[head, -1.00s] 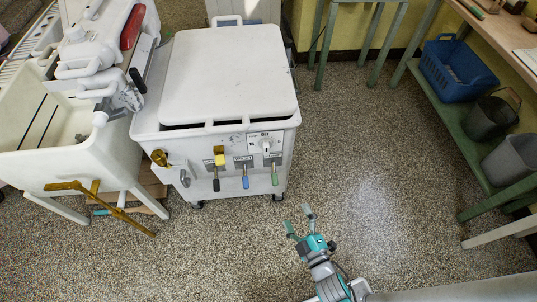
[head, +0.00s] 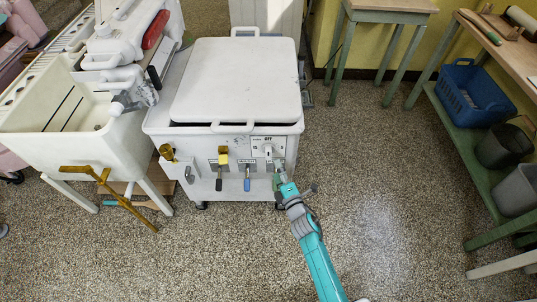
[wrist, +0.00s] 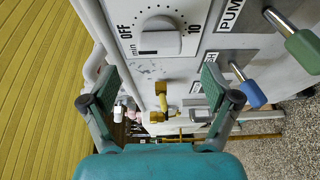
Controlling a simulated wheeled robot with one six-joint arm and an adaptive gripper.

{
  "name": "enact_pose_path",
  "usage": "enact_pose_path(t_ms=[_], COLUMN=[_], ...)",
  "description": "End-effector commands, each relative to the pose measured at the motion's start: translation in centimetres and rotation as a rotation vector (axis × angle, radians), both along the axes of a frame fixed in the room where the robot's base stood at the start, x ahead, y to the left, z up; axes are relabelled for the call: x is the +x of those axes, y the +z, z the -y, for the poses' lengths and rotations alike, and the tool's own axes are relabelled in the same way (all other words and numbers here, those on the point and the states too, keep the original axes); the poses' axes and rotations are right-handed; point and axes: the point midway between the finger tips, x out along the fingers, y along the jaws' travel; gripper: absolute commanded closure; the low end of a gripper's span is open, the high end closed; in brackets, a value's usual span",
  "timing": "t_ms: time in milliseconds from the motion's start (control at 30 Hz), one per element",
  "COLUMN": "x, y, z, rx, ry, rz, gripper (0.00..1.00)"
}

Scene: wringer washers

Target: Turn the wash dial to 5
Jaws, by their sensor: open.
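The wash dial (head: 268,151) is a white knob on a white panel at the right of the washer's front. In the wrist view the dial (wrist: 160,42) shows large, ringed by dots, with OFF and min at its left and 10 at its right. I cannot tell the exact setting. My gripper (head: 279,171) is open and empty, just in front of and below the dial in the head view. In the wrist view my gripper's (wrist: 160,72) two fingers stand wide apart, one on each side below the dial. No contact with the dial shows.
The white washer (head: 160,120) has dark, blue (head: 247,184) and green levers below the panel; the green lever (wrist: 303,47) and blue lever are close to my right finger in the wrist view. A brass tap (head: 167,152) is at left. Open floor (head: 390,200) lies right.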

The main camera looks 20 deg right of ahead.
Motion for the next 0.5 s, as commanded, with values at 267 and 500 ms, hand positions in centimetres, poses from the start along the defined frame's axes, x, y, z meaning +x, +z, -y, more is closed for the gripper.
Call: enact_pose_path(t_ms=[267,500], x=[4.8,7.4], y=[0.1,0.0], z=[-0.4,-0.6], rx=[0.002,0.003], ry=[0.001,0.000], rz=[0.001,0.000], gripper=[0.12,0.12])
